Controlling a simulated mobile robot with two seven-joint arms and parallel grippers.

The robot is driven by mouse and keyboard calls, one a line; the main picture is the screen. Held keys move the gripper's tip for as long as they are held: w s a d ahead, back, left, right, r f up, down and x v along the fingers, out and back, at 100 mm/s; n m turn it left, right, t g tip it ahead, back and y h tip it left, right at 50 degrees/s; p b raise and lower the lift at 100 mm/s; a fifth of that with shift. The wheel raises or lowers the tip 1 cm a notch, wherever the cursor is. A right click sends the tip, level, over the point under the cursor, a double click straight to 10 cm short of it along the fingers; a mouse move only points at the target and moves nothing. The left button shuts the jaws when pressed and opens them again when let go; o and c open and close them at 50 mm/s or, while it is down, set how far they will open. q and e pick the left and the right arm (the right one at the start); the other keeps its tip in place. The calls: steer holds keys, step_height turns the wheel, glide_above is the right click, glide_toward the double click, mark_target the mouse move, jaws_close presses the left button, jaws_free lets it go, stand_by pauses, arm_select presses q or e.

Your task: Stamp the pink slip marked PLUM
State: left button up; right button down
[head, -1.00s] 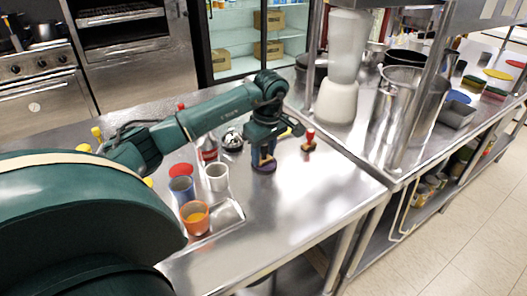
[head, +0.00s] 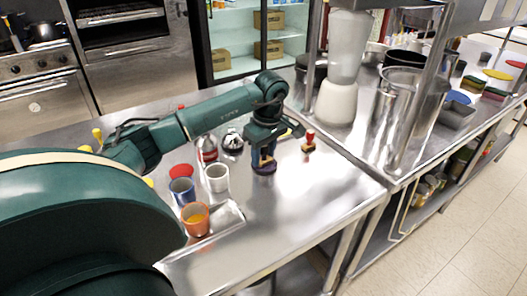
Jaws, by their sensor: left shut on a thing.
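My left gripper (head: 264,150) is shut on a stamp (head: 264,166) with a dark purple lower part, held upright at the steel counter. I cannot tell whether its base touches the counter or something on it. A second stamp (head: 308,143) with a red handle stands to the right of the gripper, apart from it. I cannot make out a pink slip or the word PLUM; the gripper and stamp hide the spot beneath them. A bit of yellow (head: 287,133) shows behind the gripper. My right gripper is not in view.
Left of the gripper stand a white cup (head: 216,178), a blue cup (head: 182,191), an orange cup (head: 195,219), a red disc (head: 181,171) and a shiny rounded object (head: 232,142). The counter's front right is clear.

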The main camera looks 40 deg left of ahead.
arm_select(q)
steer(key=shift+r+p, duration=2.4)
steer(key=shift+r, duration=1)
steer(key=shift+a, duration=0.1)
